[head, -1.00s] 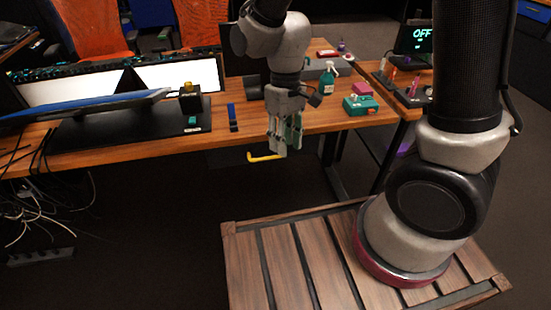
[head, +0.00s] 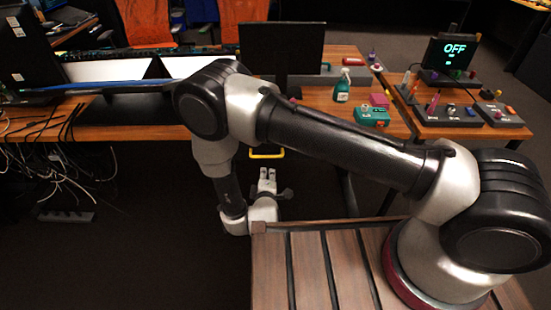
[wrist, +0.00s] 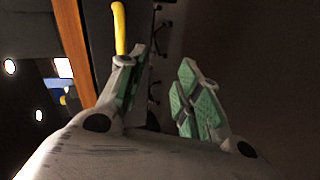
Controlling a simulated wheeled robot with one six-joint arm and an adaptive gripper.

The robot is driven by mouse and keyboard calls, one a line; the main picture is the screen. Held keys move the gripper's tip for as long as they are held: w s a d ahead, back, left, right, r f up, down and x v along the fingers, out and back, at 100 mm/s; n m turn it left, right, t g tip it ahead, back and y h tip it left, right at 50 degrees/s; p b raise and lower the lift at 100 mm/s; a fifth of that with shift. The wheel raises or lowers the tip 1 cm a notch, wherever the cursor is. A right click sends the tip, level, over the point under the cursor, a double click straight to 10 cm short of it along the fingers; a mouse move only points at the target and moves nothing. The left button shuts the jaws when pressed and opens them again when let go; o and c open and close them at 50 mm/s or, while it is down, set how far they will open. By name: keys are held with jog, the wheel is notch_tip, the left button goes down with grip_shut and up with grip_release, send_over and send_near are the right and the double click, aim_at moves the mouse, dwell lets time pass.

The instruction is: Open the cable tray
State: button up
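The cable tray's yellow handle (head: 266,156) hangs below the front edge of the desk in the head view. The tray's dark body under the desk is too dim to make out, and my arm covers part of that area. My gripper (head: 267,174) is low in front of the desk, just below the handle in the picture.
The wooden desk (head: 130,132) is above my gripper, with a dark monitor (head: 282,50), a green spray bottle (head: 342,86) and a teal box (head: 371,116) on it. Loose cables (head: 50,150) hang at the left.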

aim_at(267, 157)
jog(key=w, duration=0.3)
jog(key=w+r+n+t, duration=0.1)
jog(key=w, duration=0.2)
jog(key=w+r+n+t, duration=0.1)
jog(key=w, duration=0.1)
jog(key=shift+w+d+r, duration=0.2)
jog(key=shift+w+d, duration=0.1)
jog(key=shift+w, duration=0.1)
jog(key=shift+c, duration=0.4)
grip_shut()
